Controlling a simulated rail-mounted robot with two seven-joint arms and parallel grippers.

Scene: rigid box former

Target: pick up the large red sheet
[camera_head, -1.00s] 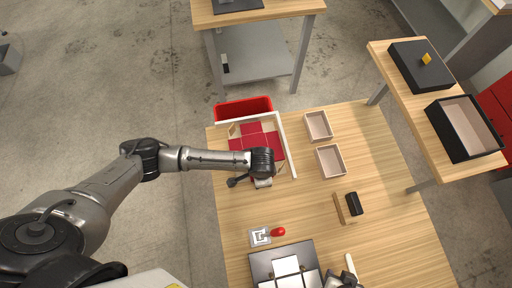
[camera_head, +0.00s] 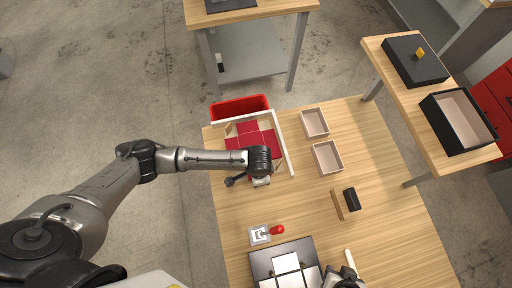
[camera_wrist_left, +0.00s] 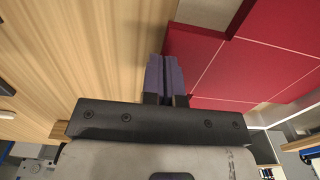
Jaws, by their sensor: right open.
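The large red sheet, made of several panels with thin pale lines between them (camera_head: 236,143), lies inside a white corner rail on the wooden table. It fills the upper right of the left wrist view (camera_wrist_left: 240,65). My left gripper (camera_head: 261,181) is at the sheet's near edge, and my arm hides part of the sheet. In the left wrist view its fingers (camera_wrist_left: 165,75) are close together beside the red panels; whether anything is between them is unclear. My right gripper (camera_head: 347,275) is open at the bottom edge of the head view, away from the sheet.
The white rail (camera_head: 283,145) borders the sheet, with a red bin (camera_head: 240,107) behind it. Two pale open boxes (camera_head: 314,123) (camera_head: 327,157) stand to the right. A wooden block (camera_head: 338,204), a red knob (camera_head: 277,230) and a dark plate with white pieces (camera_head: 262,263) are nearer.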

